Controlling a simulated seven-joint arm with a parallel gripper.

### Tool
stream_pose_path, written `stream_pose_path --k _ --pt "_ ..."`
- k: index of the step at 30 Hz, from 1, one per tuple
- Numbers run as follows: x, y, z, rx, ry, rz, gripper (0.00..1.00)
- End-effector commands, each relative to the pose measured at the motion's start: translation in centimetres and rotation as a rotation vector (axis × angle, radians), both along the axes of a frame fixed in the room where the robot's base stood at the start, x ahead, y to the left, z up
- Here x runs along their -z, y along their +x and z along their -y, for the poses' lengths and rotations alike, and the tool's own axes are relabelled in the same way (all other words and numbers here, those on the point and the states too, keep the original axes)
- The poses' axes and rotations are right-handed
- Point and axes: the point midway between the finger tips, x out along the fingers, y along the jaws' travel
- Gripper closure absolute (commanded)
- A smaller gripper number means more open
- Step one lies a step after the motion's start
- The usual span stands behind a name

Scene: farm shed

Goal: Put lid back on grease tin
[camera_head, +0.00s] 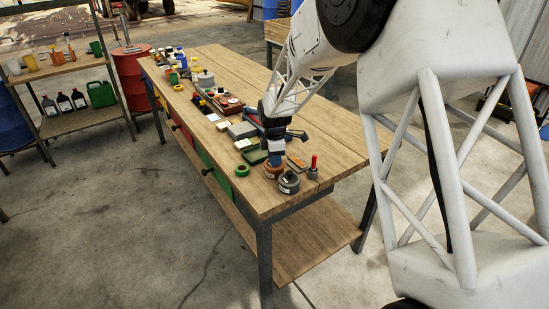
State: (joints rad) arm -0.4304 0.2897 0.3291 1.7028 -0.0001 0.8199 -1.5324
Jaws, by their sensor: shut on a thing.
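My gripper (275,161) points down at the near end of the workbench, with its tips low over the top. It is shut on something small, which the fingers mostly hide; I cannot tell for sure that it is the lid. A round reddish-brown tin (272,172) shows directly under the fingertips; whether they touch it is unclear. A grey round tin (289,184) stands just to the right and nearer the bench edge. Which of the two is the grease tin is too small to tell.
The wooden workbench (330,137) holds a red-handled tool (313,167) on the right, a green tape roll (242,170) on the left, and flat boxes (242,130) behind. Jars and bottles crowd the far end. The bench's right side is mostly clear.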

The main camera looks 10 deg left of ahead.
Motion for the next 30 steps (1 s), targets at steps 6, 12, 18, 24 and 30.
stream_pose_path --k 6,12,18,24,30 --pt "-0.01 0.00 0.00 0.000 0.000 0.000 0.99" --pt "0.07 -0.01 0.00 0.000 0.000 -0.001 0.99" --pt "0.05 0.00 0.00 0.000 0.000 0.000 0.99" --pt "0.04 0.00 0.00 0.000 0.000 0.000 0.53" --pt "0.04 0.00 0.00 0.000 0.000 0.000 0.46"
